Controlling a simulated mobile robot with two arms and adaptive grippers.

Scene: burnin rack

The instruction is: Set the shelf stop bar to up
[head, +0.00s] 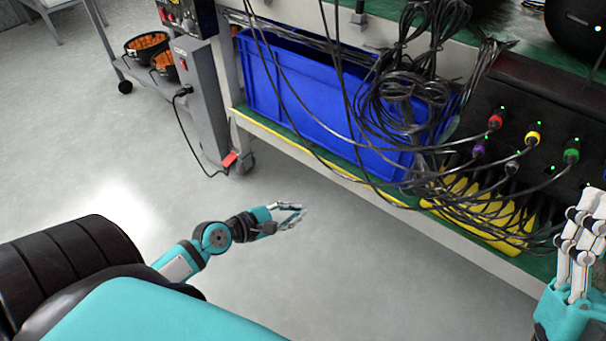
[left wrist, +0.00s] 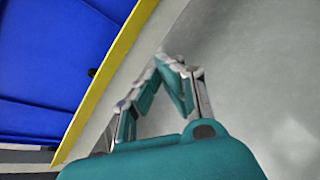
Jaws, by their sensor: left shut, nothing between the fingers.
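A thin yellow bar (head: 268,128) runs along the front edge of the green lower shelf, in front of a blue crate (head: 300,92); I take it for the stop bar. It lies low along the edge, and its right part is hidden behind cables. In the left wrist view the yellow bar (left wrist: 108,78) crosses diagonally beside the blue crate (left wrist: 50,65). My left gripper (head: 300,213) is shut and empty, out over the floor in front of the shelf, apart from the bar. Its fingertips (left wrist: 168,62) meet in the left wrist view. My right gripper (head: 587,205) is partly cut off at the right edge.
Black cables (head: 415,95) hang in front of the crate and pile up on the shelf at right. A red tab (head: 230,160) shows near the rack's left leg. A grey cabinet (head: 200,100) stands at left. The floor (head: 310,270) around my left gripper is clear.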

